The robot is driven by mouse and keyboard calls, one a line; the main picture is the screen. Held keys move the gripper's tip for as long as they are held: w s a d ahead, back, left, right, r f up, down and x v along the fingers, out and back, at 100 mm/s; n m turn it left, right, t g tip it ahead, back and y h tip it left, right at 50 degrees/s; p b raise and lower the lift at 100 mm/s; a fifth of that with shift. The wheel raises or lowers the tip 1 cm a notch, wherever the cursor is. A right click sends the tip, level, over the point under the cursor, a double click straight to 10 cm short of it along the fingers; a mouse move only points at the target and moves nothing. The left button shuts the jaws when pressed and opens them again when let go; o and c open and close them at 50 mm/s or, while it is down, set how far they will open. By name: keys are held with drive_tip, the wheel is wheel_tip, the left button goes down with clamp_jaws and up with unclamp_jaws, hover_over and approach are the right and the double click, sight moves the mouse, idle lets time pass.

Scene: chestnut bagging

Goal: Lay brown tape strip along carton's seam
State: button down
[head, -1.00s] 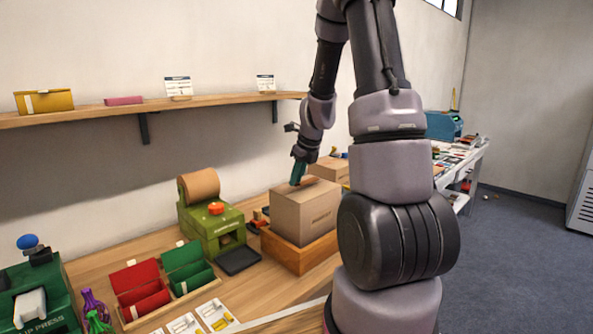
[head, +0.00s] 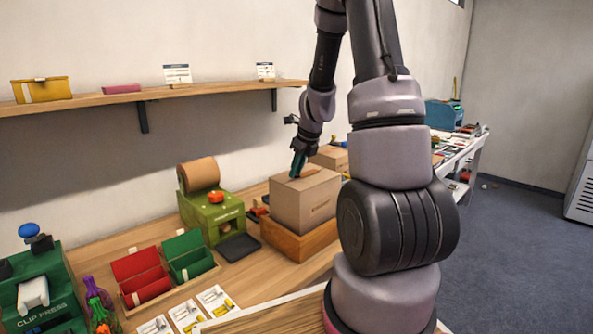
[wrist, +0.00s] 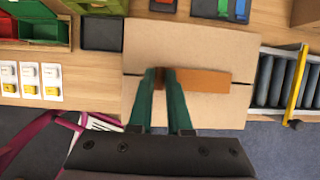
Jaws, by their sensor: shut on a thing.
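The carton (head: 306,208) stands in a wooden cradle (head: 297,243) on the bench, top flaps closed. In the wrist view the carton top (wrist: 205,50) shows a dark seam line running left to right. The brown tape strip (wrist: 203,79) lies over the middle of the seam, its length roughly along it. My gripper (wrist: 160,73) is shut on the strip's left end, fingertips at the carton top. Whether the strip is pressed flat there, I cannot tell. In the head view my gripper (head: 297,172) points down at the carton's top.
A green tape dispenser (head: 212,215) with a brown roll stands left of the carton. Red and green bins (head: 160,272) and a clip press (head: 42,300) are further left. A roller rack (wrist: 285,80) is right of the carton in the wrist view. Another carton (head: 328,157) stands behind.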

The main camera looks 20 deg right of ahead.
drive_tip(key=c, duration=0.8)
unclamp_jaws()
drive_tip(key=shift+o, duration=0.2)
drive_tip(key=shift+w, duration=0.1)
wheel_tip(320, 180, up, 7)
idle(0.6)
drive_tip(key=s+a+r+n+t, duration=0.1)
drive_tip(key=s+a+r+n, duration=0.45)
drive_tip(key=r+n, duration=0.3)
drive_tip(key=s+a+r+n+t, duration=0.1)
drive_tip(key=s+r+n, duration=0.3)
drive_tip(key=s+n, duration=0.5)
drive_tip(key=s+a+r+n, duration=0.4)
drive_tip(key=s+r+n, duration=0.1)
drive_tip(key=s+n, duration=0.5)
drive_tip(key=shift+s+a+r+t+y, duration=0.2)
drive_tip(key=shift+s+a+t+y, duration=0.1)
drive_tip(key=shift+t, duration=0.1)
